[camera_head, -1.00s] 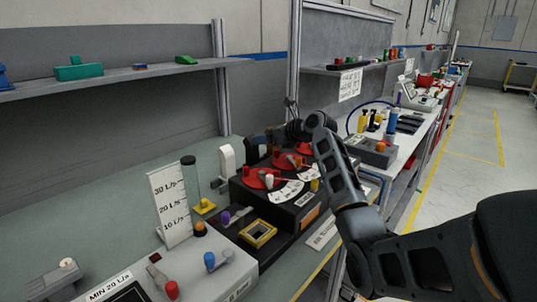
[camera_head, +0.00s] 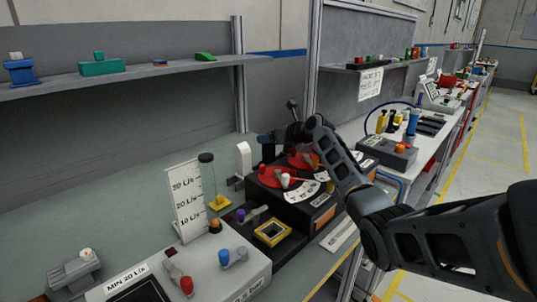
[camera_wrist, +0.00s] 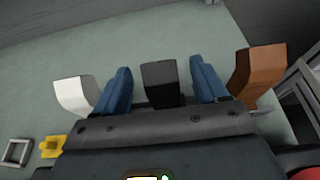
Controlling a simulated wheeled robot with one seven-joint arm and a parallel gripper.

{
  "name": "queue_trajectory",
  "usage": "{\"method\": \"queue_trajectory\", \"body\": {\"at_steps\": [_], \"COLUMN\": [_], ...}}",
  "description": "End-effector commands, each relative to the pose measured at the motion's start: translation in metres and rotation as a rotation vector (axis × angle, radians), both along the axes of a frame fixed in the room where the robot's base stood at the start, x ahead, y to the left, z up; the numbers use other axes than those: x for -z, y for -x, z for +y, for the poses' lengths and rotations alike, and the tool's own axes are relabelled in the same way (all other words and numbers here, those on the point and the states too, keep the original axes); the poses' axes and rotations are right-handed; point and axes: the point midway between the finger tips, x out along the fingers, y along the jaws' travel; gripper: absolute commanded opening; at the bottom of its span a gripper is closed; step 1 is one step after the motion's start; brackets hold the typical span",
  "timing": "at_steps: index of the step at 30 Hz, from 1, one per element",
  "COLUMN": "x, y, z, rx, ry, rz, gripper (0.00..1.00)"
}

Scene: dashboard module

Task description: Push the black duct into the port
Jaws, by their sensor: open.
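In the wrist view a black duct (camera_wrist: 160,84) stands between the two blue fingers of my gripper (camera_wrist: 160,68). The fingers are apart, with a visible gap on each side of the duct. A white duct (camera_wrist: 75,95) stands outside the left finger and a brown-orange one (camera_wrist: 258,76) outside the right finger. The lower ends of the ducts are hidden behind my gripper body, and I cannot make out the port. In the head view my gripper (camera_head: 266,143) is behind the black dial module (camera_head: 318,213), near the white duct (camera_head: 243,160); the black duct is hidden there.
Red dials (camera_head: 272,176) top the module. A clear tube (camera_head: 208,178) on a yellow base and a flow-scale card (camera_head: 187,205) stand left of it. A yellow-framed square opening (camera_head: 273,232) lies in front. A shelf (camera_head: 130,77) runs above. The bench behind is clear.

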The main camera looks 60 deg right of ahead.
Motion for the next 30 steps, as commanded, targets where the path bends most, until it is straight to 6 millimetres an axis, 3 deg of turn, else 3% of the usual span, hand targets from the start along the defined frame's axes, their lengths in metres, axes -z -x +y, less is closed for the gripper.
{"method": "queue_trajectory", "body": {"at_steps": [2, 24, 30], "x": [0.0, -0.0001, -0.0004], "y": [0.0001, 0.0002, 0.0002], "z": [0.0001, 0.0002, 0.0001], "rx": [0.0, 0.0, 0.0], "ry": [0.0, 0.0, 0.001], "rz": [0.0, 0.0, 0.0], "gripper": [0.69, 0.0, 0.0]}}
